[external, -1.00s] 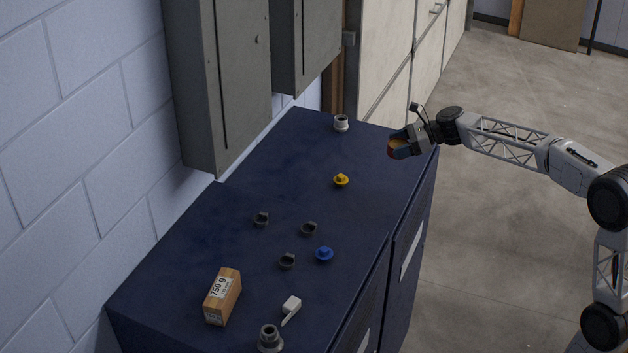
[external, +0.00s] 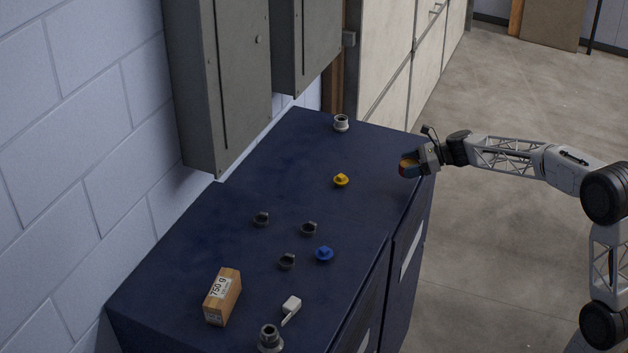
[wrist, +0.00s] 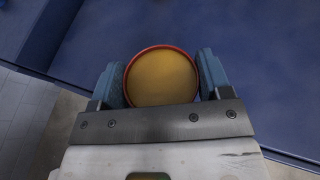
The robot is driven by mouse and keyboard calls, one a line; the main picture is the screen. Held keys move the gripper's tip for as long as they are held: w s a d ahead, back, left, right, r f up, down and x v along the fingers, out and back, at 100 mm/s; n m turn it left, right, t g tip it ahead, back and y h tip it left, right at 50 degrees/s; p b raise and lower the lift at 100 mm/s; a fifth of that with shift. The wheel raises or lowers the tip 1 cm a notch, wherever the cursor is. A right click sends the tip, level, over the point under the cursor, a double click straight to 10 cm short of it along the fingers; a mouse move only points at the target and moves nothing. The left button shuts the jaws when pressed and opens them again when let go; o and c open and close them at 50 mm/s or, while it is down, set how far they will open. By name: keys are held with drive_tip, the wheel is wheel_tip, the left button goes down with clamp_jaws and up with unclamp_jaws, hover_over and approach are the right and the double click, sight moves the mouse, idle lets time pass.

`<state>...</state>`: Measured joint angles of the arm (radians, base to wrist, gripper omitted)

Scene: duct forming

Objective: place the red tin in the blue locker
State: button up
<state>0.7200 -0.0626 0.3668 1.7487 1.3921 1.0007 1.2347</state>
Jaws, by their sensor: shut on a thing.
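My gripper (wrist: 161,80) is shut on a round tin (wrist: 162,77) with a red rim and an orange-yellow end, held between two blue fingers in the wrist view. In the external view the tin (external: 407,168) is in my gripper (external: 412,166), near the right edge of the blue locker (external: 260,190). The dark blue locker top also shows behind the tin in the wrist view (wrist: 270,60). The locker's front doors face right and look closed; its inside is hidden.
On the locker top are a yellow knob (external: 341,181), a blue knob (external: 324,254), several grey fittings, a cardboard box (external: 222,297) and a white scoop-like piece (external: 291,306). Grey wall cabinets (external: 215,80) hang above the left side. Open floor (external: 510,240) lies to the right.

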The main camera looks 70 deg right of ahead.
idle(0.3)
hover_over(375, 161)
drive_tip(key=shift+a+f, duration=0.1)
drive_tip(key=shift+f, duration=0.6)
idle(0.5)
drive_tip(key=shift+f, duration=1.75)
drive_tip(key=shift+f, duration=0.1)
drive_tip(key=o, duration=1.1)
drive_tip(key=shift+c, duration=0.2)
